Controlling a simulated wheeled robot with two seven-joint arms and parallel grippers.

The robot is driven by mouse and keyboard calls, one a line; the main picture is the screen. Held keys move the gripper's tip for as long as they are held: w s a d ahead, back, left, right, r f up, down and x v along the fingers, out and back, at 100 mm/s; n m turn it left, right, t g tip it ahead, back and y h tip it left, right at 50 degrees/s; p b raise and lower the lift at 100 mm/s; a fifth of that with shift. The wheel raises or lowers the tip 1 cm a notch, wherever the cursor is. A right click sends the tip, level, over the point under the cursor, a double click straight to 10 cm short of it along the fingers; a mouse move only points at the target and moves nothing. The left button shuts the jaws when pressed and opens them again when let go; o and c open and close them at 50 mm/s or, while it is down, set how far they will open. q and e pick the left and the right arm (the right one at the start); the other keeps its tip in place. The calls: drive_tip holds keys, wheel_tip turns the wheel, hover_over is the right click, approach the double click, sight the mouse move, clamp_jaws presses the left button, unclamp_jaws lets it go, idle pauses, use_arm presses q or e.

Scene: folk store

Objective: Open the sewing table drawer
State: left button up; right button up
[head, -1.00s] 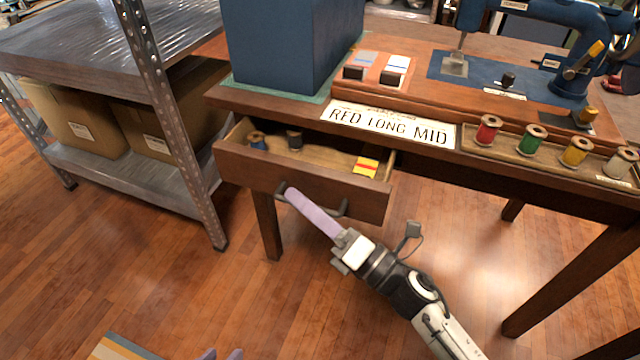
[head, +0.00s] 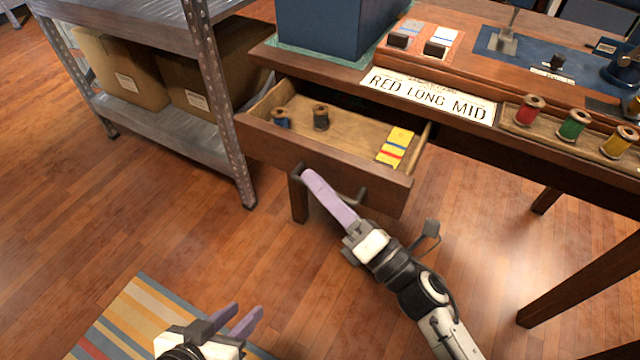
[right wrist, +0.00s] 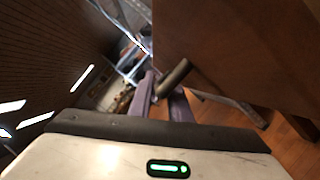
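The sewing table (head: 470,145) has a wooden drawer (head: 310,160) pulled partly out under its left end. A dark bar handle (head: 352,199) runs along the drawer front. My right gripper (head: 315,180) is at the left part of this handle, its lilac fingers closed around the bar. In the right wrist view the dark handle (right wrist: 174,76) passes between the two fingers (right wrist: 160,97), in front of the brown drawer front (right wrist: 225,50). My left gripper (head: 236,316) is open and empty, low over the floor, away from the drawer.
The drawer holds a blue spool (head: 281,118), a dark spool (head: 320,117) and yellow cards (head: 395,146). A metal shelf (head: 165,125) with cardboard boxes stands at the left. A striped rug (head: 135,310) lies below. The floor before the drawer is clear.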

drive_tip(key=shift+s, duration=0.1)
drive_tip(key=v, duration=1)
drive_tip(key=shift+f, duration=0.1)
